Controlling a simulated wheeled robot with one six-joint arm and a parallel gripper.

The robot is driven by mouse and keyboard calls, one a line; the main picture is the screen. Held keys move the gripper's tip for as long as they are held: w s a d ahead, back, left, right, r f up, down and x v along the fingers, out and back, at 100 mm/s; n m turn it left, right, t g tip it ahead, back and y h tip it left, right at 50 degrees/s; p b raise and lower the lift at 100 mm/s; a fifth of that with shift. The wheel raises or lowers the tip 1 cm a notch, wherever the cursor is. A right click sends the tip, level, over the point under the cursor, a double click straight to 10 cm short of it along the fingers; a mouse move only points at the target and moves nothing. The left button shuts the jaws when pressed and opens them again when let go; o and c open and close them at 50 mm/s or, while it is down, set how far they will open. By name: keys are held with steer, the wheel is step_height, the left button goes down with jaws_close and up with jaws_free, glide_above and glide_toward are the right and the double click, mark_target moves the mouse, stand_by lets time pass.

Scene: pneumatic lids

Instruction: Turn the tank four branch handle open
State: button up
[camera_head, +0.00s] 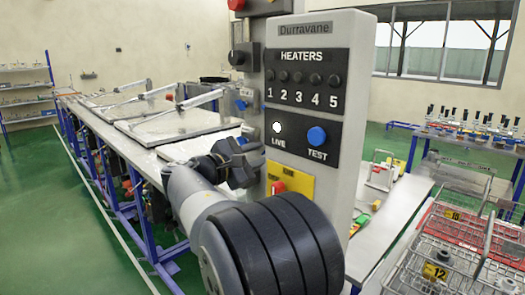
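My arm reaches in from the bottom and blocks part of the view. My dark gripper (240,164) is beyond the arm's grey link, just left of the grey heater control panel (335,175). Its fingertips are small and overlap the background, so I cannot tell whether they are open or shut. A row of tanks with flat pale lids (172,125) and lid cylinders (212,97) runs away to the back left. Small blue parts (240,104) show above my gripper at the near lid. I cannot pick out which part is the tank four branch handle.
The panel, labelled Heaters, has knobs, a Live lamp (277,127) and a blue Test button (317,135). It stands close on the right of my gripper. Wire baskets (450,265) are at lower right. Green floor (50,200) is free on the left.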

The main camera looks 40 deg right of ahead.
steer(key=shift+w+d, duration=0.1)
steer(key=shift+d, duration=0.8)
jaws_close()
steer(key=shift+p, duration=0.4)
steer(key=shift+f+n+p, duration=0.1)
steer(key=shift+n+p, duration=7.9)
steer(key=shift+n, duration=1)
